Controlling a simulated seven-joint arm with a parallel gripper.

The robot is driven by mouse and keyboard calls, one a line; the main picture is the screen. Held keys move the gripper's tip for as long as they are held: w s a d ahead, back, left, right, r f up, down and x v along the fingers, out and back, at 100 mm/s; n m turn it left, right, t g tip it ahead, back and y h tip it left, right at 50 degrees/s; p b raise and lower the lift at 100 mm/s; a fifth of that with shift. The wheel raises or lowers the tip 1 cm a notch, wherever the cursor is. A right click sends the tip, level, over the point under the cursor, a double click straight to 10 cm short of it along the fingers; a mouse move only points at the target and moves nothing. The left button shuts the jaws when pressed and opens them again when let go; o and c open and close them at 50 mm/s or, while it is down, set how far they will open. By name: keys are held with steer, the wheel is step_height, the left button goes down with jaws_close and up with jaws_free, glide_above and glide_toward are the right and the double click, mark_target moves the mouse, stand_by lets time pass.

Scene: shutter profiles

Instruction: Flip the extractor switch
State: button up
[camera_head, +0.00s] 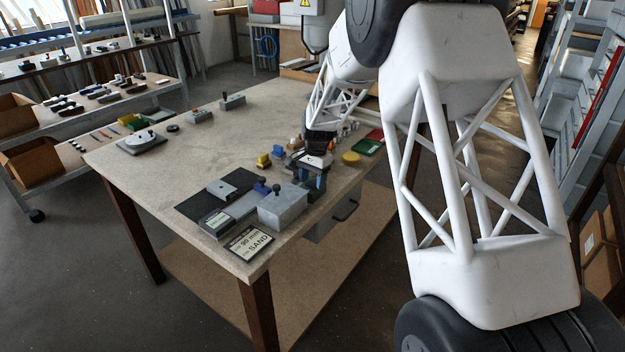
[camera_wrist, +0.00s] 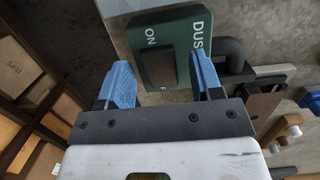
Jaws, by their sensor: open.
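The extractor switch is a dark rocker (camera_wrist: 158,67) set in a green box (camera_wrist: 188,38) in the wrist view. White lettering beside it reads "ON" and part of "DUS"; the other end's label is mostly hidden. I cannot tell which way the rocker is tilted. My gripper (camera_wrist: 163,78) is open, with one blue finger on each side of the rocker and nothing held. I cannot tell whether it touches the box. In the head view my gripper (camera_head: 309,182) is over the workbench's right edge, and I cannot make out the switch there.
The workbench (camera_head: 220,135) has much bare top. A grey block with a knob (camera_head: 283,206) and a "SAND" sign (camera_head: 250,242) stand near the gripper. A drawer handle (camera_head: 346,210) sticks out below.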

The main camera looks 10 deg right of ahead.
mark_target(315, 182)
steer(key=shift+w+d+r, duration=0.15)
steer(key=shift+r, duration=1.15)
steer(key=shift+w+d+r, duration=0.15)
steer(key=shift+r, duration=1.1)
steer(key=shift+w+d+r, duration=0.15)
steer(key=shift+r, duration=1.15)
steer(key=s+d+r+n+t, duration=0.1)
steer(key=s+r+n, duration=0.1)
steer(key=s+r, duration=0.5)
steer(key=s+r+n, duration=0.1)
steer(key=s+r, duration=0.2)
steer(key=s, duration=0.8)
steer(key=s+d+r+n+t, duration=0.1)
steer(key=s+r+n, duration=0.1)
steer(key=s+r, duration=0.5)
steer(key=s+f+n+t, duration=0.1)
steer(key=s+f+n, duration=0.1)
steer(key=s, duration=1.1)
steer(key=s+d+f+n+h, duration=0.1)
steer(key=s+f, duration=0.1)
steer(key=s, duration=1.2)
steer(key=shift+s+f+n+t, duration=0.3)
steer(key=shift+f+n+t, duration=0.1)
